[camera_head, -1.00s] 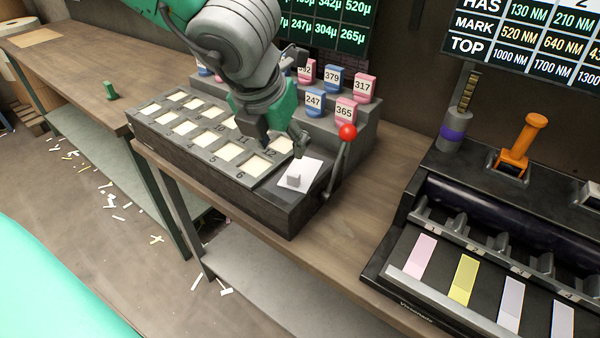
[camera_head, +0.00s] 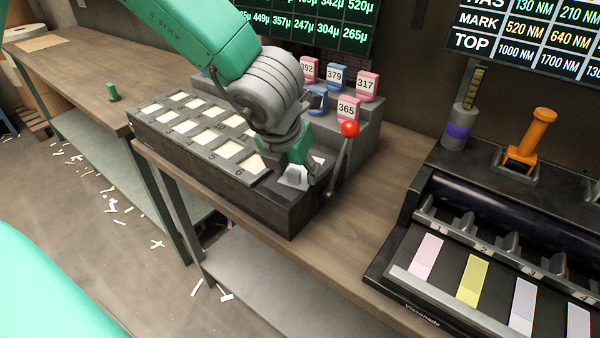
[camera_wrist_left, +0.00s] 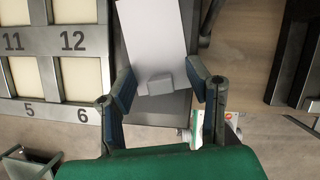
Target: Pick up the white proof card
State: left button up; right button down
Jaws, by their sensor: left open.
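The white proof card (camera_head: 293,176) lies on the right end of the dark machine with numbered cells, mostly hidden by my left gripper in the head view. In the left wrist view the card (camera_wrist_left: 153,35) is a plain white rectangle with a small grey block (camera_wrist_left: 160,84) at its near end. My left gripper (camera_head: 305,188) is above the card. In the left wrist view its open fingers (camera_wrist_left: 160,92) stand either side of the grey block, with nothing held. My right gripper is not in view.
A lever with a red ball (camera_head: 349,129) stands just right of the card. Numbered pink and blue blocks (camera_head: 347,108) stand behind on steps. A black roller machine (camera_head: 420,291) with coloured strips is at the right. Bare wooden bench (camera_head: 345,242) lies between.

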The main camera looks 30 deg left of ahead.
pick_arm(q)
jog(key=shift+d, duration=0.1)
jog(key=c, duration=0.9)
jog(key=shift+c, duration=0.4)
jog(key=shift+a, duration=0.2)
